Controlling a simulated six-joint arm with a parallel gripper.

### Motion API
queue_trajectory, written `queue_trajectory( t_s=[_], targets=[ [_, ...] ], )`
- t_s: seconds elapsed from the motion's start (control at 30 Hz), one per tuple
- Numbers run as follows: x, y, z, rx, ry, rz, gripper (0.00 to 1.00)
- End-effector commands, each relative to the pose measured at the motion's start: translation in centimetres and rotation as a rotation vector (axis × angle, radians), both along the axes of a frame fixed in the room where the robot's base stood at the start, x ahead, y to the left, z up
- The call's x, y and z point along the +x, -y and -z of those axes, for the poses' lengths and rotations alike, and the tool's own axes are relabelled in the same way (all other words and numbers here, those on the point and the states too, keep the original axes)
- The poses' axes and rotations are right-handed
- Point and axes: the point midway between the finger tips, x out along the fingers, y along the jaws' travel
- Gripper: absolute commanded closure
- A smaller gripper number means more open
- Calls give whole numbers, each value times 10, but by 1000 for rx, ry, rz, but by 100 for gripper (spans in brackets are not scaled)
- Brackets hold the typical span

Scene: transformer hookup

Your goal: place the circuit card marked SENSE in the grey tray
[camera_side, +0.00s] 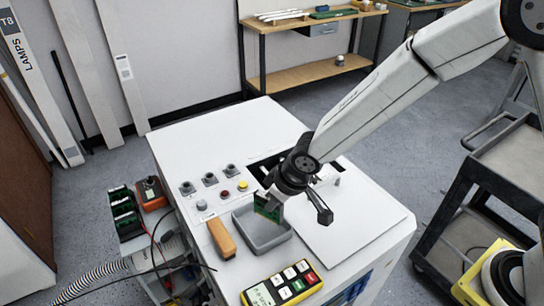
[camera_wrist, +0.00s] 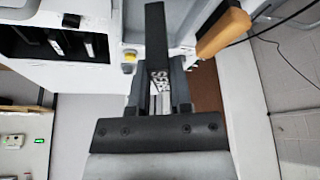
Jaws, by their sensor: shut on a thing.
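A green circuit card (camera_side: 268,207) is held upright by my gripper (camera_side: 273,193) in the side view. The card is over the grey tray (camera_side: 262,238), near its back part; whether its lower edge touches the tray floor I cannot tell. The tray lies on the white cabinet top and looks otherwise empty. In the wrist view my gripper (camera_wrist: 160,98) is shut, with a white label (camera_wrist: 160,83) between the fingers. Its lettering is too small and turned to read with certainty.
An orange-brown handle (camera_side: 222,239) lies just left of the tray. A yellow keypad device (camera_side: 282,286) is at the front edge. Knobs and buttons (camera_side: 210,179) stand behind the tray. A rack with green cards (camera_side: 124,212) is at the left.

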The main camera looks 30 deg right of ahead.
Motion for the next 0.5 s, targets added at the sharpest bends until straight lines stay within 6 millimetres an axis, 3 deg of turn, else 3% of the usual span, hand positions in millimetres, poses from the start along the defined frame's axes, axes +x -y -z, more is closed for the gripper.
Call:
queue_trajectory(
  t_s=[0.2,0.5],
  targets=[
    [13,-5,18,0,0,1,100],
    [17,-7,22,0,1,0,100]
  ],
)
